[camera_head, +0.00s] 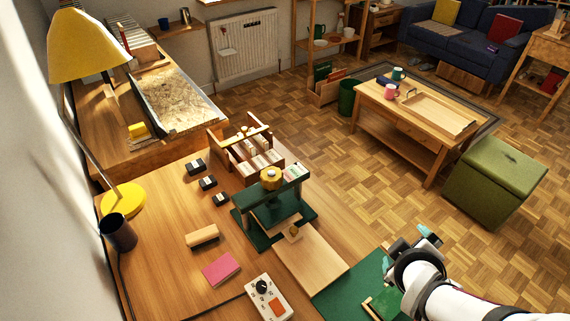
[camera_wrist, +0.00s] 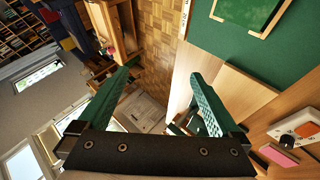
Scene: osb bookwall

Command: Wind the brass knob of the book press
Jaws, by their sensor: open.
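The green book press (camera_head: 262,215) stands upright on the wooden workbench in the head view. Its brass knob (camera_head: 270,176) is on top, above the green crossbeam, with nothing touching it. A smaller brass-coloured piece (camera_head: 294,231) sits low at the press's front, by a pale board. My gripper (camera_head: 404,247) is at the right, over the bench's right edge, well apart from the press. In the wrist view my gripper (camera_wrist: 163,73) has its two green fingers spread with nothing between them. There the press is mostly hidden behind the right finger, and I cannot make out the knob.
A pale board (camera_head: 310,262) lies before the press; a green mat (camera_head: 345,290) lies right of it. A control box (camera_head: 268,298), pink book (camera_head: 221,268) and wooden block (camera_head: 202,238) are nearer left. A divided wooden rack (camera_head: 240,155) stands behind the press.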

